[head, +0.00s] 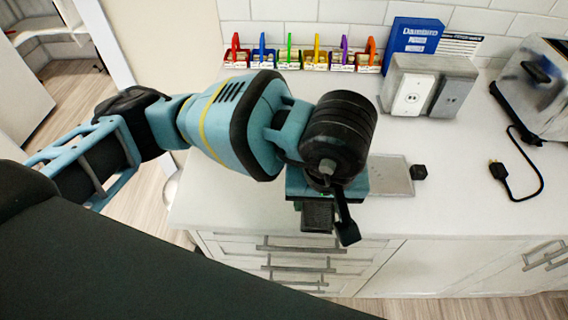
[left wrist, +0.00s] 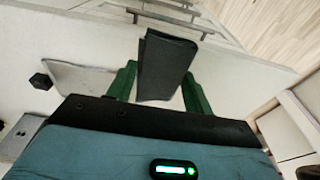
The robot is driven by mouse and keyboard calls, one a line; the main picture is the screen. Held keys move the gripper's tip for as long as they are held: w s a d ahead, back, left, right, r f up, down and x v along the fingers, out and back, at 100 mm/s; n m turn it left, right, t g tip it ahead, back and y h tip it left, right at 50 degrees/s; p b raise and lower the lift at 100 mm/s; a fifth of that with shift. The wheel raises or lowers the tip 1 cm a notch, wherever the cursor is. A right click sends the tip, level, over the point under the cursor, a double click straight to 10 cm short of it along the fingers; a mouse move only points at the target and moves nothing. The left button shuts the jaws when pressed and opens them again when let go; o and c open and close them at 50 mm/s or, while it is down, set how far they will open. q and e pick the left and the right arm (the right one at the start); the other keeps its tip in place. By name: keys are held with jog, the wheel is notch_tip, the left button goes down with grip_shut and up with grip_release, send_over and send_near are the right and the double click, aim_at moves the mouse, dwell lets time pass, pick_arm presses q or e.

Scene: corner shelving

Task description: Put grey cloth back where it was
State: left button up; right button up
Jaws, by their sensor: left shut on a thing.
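The grey cloth (left wrist: 166,62) is a dark, folded-looking piece between the two green fingers of my left gripper (left wrist: 158,80) in the left wrist view. The gripper is shut on it. In the head view my left gripper (head: 322,195) hangs over the front edge of the white counter, and the dark cloth (head: 318,217) shows just below it, in front of the drawers. My wrist hides part of the gripper there. My right gripper is in neither view.
On the white counter (head: 240,190) lie a flat grey plate (head: 388,178) and a small black cube (head: 418,172). Behind are a row of small coloured racks (head: 300,62), a blue box (head: 412,38) and an outlet block (head: 428,85). A toaster (head: 540,85) with a cord stands right.

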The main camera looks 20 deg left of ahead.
pick_arm(q)
send_over(284, 171)
jog(key=s+d, duration=0.2)
jog(key=shift+a+f+p, duration=0.15)
jog(key=shift+f+p, duration=0.25)
jog(key=shift+p, duration=0.05)
jog(key=shift+w+a+f, duration=0.1)
jog(key=shift+w+a, duration=0.45)
jog(key=f, duration=0.3)
jog(key=shift+w+a+f+p, duration=0.25)
jog(key=shift+f+p, duration=0.05)
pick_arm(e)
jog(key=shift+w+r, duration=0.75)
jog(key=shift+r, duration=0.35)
pick_arm(q)
jog(key=shift+f, duration=0.2)
jog(key=o, duration=0.5)
jog(key=shift+c, duration=0.2)
jog(key=o, duration=0.4)
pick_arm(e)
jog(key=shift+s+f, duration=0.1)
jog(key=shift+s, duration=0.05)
